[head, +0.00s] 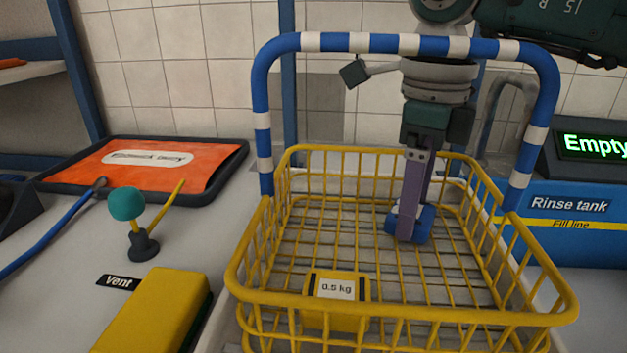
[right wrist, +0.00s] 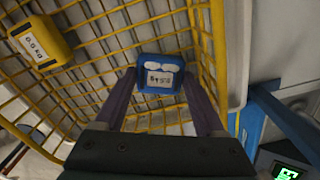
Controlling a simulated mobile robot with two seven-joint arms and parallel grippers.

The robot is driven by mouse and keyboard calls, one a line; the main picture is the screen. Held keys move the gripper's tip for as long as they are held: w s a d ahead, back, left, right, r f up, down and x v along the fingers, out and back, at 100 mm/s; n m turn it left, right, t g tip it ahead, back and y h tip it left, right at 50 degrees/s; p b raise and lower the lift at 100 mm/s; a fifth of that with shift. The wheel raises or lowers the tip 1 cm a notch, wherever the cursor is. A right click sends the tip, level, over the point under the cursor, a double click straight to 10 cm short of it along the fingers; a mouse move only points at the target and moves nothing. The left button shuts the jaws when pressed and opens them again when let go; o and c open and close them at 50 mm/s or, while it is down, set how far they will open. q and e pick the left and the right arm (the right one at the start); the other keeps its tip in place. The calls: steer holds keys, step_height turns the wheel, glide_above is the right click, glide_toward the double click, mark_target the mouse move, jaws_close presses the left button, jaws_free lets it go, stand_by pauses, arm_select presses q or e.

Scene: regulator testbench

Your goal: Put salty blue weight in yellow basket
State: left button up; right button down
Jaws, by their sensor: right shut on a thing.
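The blue weight (head: 421,222) is inside the yellow basket (head: 240,262), low near its floor. In the right wrist view the weight (right wrist: 160,72) has white patches on top and a white label too small to read. My right gripper (head: 408,212) reaches down into the basket under the striped handle and is shut on the weight; its two purple fingers flank the weight in the wrist view (right wrist: 160,88). I cannot tell whether the weight touches the basket floor. My left gripper is not in view.
A yellow 0.5 kg weight (head: 336,288) is at the basket's front side. The blue and white striped handle (head: 400,43) arches over the basket. An orange tray (head: 130,165) and a teal-knobbed lever (head: 128,204) are left. The blue rinse tank (head: 570,240) stands right; its display reads Empty.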

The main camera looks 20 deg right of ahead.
steer(key=shift+f, duration=0.1)
steer(key=shift+c, duration=1.3)
jaws_free()
step_height(320, 180, up, 12)
steer(key=shift+r+p, duration=0.25)
steer(key=shift+p, duration=0.2)
